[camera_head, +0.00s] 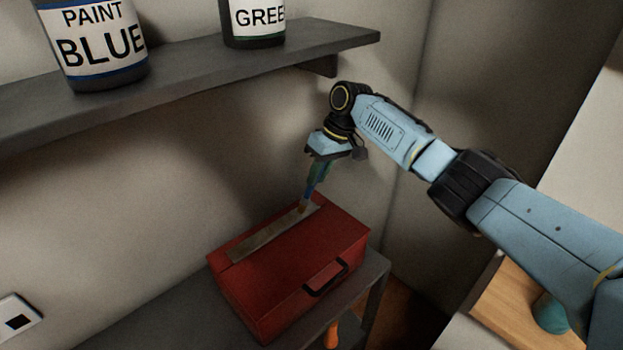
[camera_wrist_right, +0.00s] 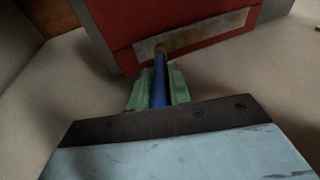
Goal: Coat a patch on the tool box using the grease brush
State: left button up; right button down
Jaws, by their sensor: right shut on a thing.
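The red tool box (camera_head: 290,280) sits on a grey shelf, with a black handle on its front. A long grey-brown patch (camera_head: 262,238) runs along its lid; the patch also shows in the right wrist view (camera_wrist_right: 205,33). My right gripper (camera_head: 318,172) is above the far right part of the lid, shut on the blue handle of the grease brush (camera_wrist_right: 159,82). The brush points down, its tip (camera_head: 303,206) at the right end of the patch. I cannot tell whether the bristles touch the lid. My left gripper is not in view.
An upper shelf (camera_head: 200,72) on the wall holds a blue paint can (camera_head: 98,45) and a green paint can (camera_head: 253,20). The lower grey shelf (camera_head: 371,285) has an orange-handled thing (camera_head: 331,335) at its front. A wall socket (camera_head: 18,318) is at lower left.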

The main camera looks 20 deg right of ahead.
jog(key=shift+w+d, duration=0.2)
jog(key=shift+d, duration=0.25)
jog(key=shift+s+a+f+p, duration=0.1)
jog(key=shift+s+a+p, duration=0.2)
jog(key=shift+a+p, duration=0.35)
jog(key=s+a, duration=0.3)
jog(key=a, duration=0.6)
jog(key=s+a, duration=0.4)
jog(key=a, duration=0.5)
jog(key=shift+s+a, duration=0.2)
jog(key=shift+s, duration=0.1)
dwell(2.0)
notch_tip(320, 180, up, 6)
dwell(0.7)
